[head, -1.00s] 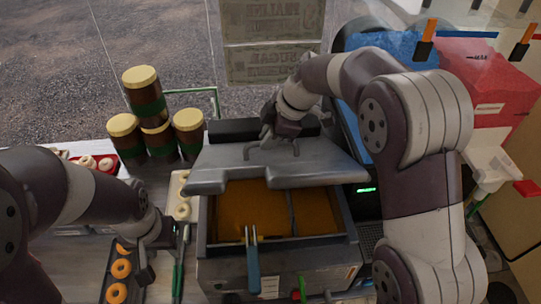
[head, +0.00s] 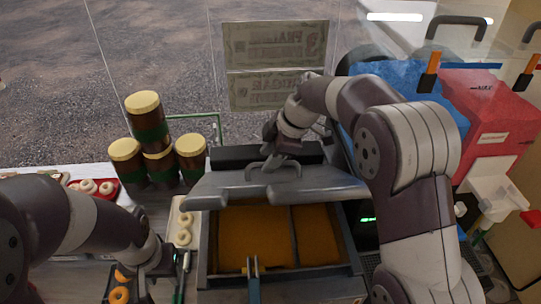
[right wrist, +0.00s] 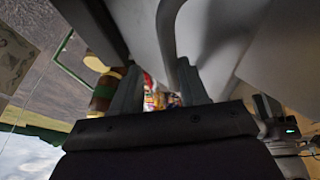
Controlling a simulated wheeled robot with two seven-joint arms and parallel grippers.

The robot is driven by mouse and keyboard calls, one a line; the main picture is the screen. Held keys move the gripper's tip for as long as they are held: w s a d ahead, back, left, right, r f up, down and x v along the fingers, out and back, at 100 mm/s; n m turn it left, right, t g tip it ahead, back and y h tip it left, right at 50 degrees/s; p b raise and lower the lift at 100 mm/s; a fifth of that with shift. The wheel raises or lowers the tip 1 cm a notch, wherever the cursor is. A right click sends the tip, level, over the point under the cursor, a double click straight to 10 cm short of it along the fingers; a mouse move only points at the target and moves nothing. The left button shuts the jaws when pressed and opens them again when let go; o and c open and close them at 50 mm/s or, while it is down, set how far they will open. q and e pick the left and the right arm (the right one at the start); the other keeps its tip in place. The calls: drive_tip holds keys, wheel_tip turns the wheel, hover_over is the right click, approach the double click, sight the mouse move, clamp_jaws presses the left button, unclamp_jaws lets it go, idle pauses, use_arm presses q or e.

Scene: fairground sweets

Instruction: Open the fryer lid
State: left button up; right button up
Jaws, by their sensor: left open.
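The grey fryer lid (head: 325,192) stands raised and tilted at the back of the fryer (head: 350,252), and the orange-brown oil shows below it. The lid's bar handle (head: 265,164) is on its upper side. My right gripper (head: 272,143) is behind the lid, close to the handle. In the right wrist view the right gripper's fingers (right wrist: 157,88) are spread with a gap between them. The handle (right wrist: 167,30) curves down close to one finger there. My left gripper (head: 167,272) is open at the fryer's left side, by a green-handled tool.
A blue-handled tool (head: 254,285) rests at the fryer's front. Stacked jars (head: 148,120) and a tray of doughnuts (head: 184,218) stand to the left. A blue and red machine (head: 490,120) stands to the right. Ring doughnuts (head: 119,295) lie near my left gripper.

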drive_tip(key=shift+w, duration=0.1)
drive_tip(key=shift+s+r, duration=0.25)
drive_tip(key=shift+s, duration=0.1)
drive_tip(key=shift+w, duration=0.1)
drive_tip(key=shift+d+r, duration=0.1)
drive_tip(key=shift+r, duration=0.25)
drive_tip(key=p+v, duration=0.9)
drive_tip(key=v, duration=0.3)
drive_tip(key=shift+p, duration=0.4)
